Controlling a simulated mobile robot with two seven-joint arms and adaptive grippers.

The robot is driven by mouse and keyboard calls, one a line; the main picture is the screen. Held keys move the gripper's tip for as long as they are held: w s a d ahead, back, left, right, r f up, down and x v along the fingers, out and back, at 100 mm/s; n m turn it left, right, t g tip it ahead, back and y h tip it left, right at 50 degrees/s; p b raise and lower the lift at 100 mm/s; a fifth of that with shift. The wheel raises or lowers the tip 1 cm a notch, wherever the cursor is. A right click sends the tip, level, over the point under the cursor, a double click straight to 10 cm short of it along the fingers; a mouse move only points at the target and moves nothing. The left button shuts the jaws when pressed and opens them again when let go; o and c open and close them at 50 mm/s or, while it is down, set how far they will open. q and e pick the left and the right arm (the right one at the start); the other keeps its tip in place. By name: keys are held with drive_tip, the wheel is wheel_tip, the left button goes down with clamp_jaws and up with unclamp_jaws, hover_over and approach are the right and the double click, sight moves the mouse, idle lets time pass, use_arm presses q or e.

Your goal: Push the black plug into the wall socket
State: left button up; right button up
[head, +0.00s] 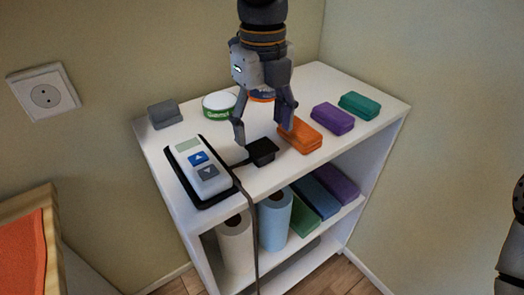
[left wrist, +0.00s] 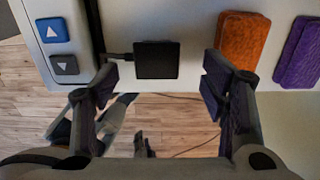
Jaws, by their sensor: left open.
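A handset (head: 197,168) with arrow buttons lies left of the plug. Orange (head: 299,135), purple (head: 333,119) and teal (head: 358,105) blocks lie to the right. A grey block (head: 164,115) and a green-white tin (head: 218,104) stand behind.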

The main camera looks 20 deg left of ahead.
sight(262, 147)
use_arm(q)
drive_tip(key=f, duration=0.5)
drive_tip(key=shift+s+f, duration=0.15)
drive_tip(key=shift+s, duration=0.1)
